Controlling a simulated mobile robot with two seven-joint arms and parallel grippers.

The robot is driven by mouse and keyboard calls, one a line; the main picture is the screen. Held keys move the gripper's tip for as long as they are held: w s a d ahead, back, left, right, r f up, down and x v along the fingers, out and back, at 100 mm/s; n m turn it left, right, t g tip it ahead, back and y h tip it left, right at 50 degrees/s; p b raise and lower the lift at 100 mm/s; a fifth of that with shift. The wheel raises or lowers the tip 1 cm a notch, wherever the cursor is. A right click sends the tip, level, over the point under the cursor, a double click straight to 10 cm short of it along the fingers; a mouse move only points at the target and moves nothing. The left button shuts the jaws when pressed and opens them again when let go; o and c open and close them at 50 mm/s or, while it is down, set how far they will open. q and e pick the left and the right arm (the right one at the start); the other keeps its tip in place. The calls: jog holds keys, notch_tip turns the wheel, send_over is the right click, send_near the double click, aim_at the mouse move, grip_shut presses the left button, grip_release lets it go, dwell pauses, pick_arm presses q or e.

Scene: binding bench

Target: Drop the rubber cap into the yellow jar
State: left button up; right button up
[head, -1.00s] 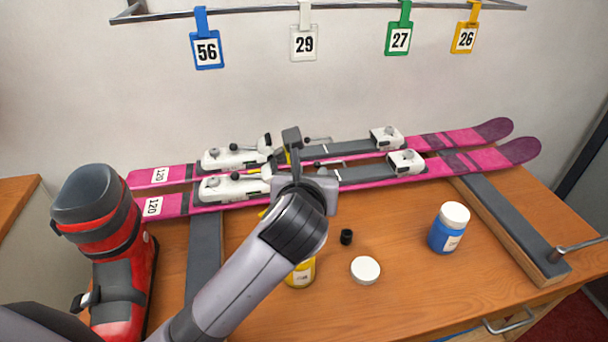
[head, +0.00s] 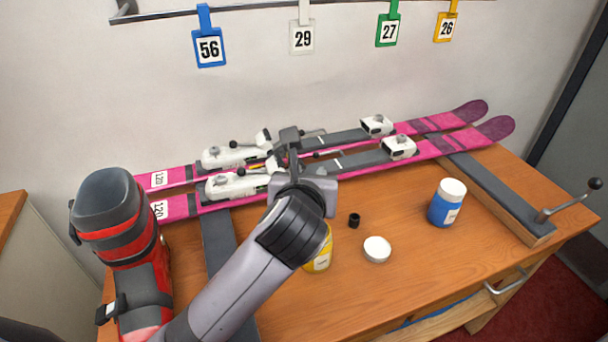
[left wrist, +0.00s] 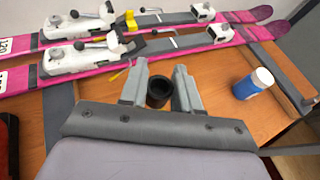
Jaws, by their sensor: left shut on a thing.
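My left gripper (left wrist: 160,66) is shut on a black, hollow, ring-like piece, which looks like the rubber cap (left wrist: 159,92). In the head view my left wrist and forearm hide the fingers and this piece. The yellow jar (head: 320,256) stands on the bench just right of my forearm, which covers most of it. Its mouth is hidden, so I cannot tell how the cap lines up with it. My right gripper is not in view.
A small black piece (head: 354,220) and a white lid (head: 377,249) lie right of the yellow jar. A blue jar (head: 447,204) with a white lid stands farther right. Pink skis (head: 450,148) lie behind. A red ski boot (head: 128,250) stands at left.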

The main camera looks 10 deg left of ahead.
pick_arm(q)
jog(key=shift+s+f, duration=0.1)
jog(key=shift+f, duration=2.9)
jog(key=o, duration=1.1)
jog(key=shift+v, duration=3.55)
